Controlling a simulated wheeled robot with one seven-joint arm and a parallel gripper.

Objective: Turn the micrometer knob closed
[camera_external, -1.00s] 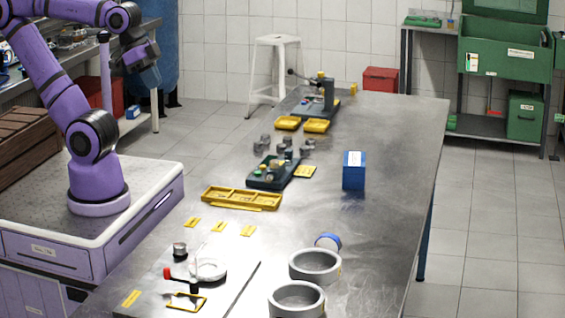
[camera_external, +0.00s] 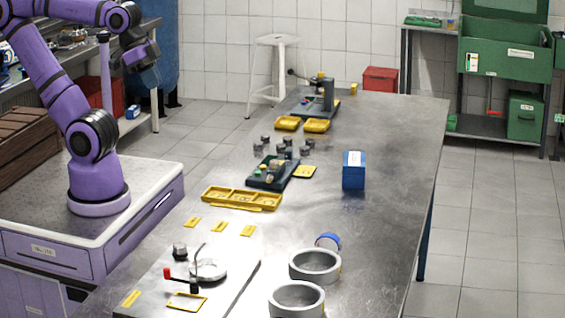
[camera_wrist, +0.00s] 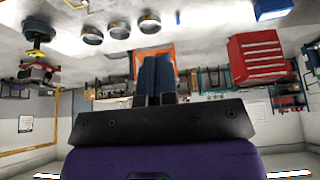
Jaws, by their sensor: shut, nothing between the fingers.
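My gripper (camera_external: 152,80) hangs at the upper left in the external view, high and well away from the bench. In the wrist view its two dark fingers (camera_wrist: 155,75) are together with nothing between them. A fixture with a red-tipped handle (camera_external: 168,272), a round grey disc (camera_external: 208,271) and a thin upright rod stands on a plate at the bench's near left end. A small green-based station (camera_external: 272,174) with several small parts sits mid-bench. I cannot tell which part is the micrometer knob; it is too small or hidden.
The long steel bench (camera_external: 385,130) carries two grey rings (camera_external: 297,299), a blue box (camera_external: 353,170), a yellow tray (camera_external: 241,199) and several small cylinders. A dark fixture (camera_external: 327,95) stands at the far end. The bench's right side is mostly clear.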

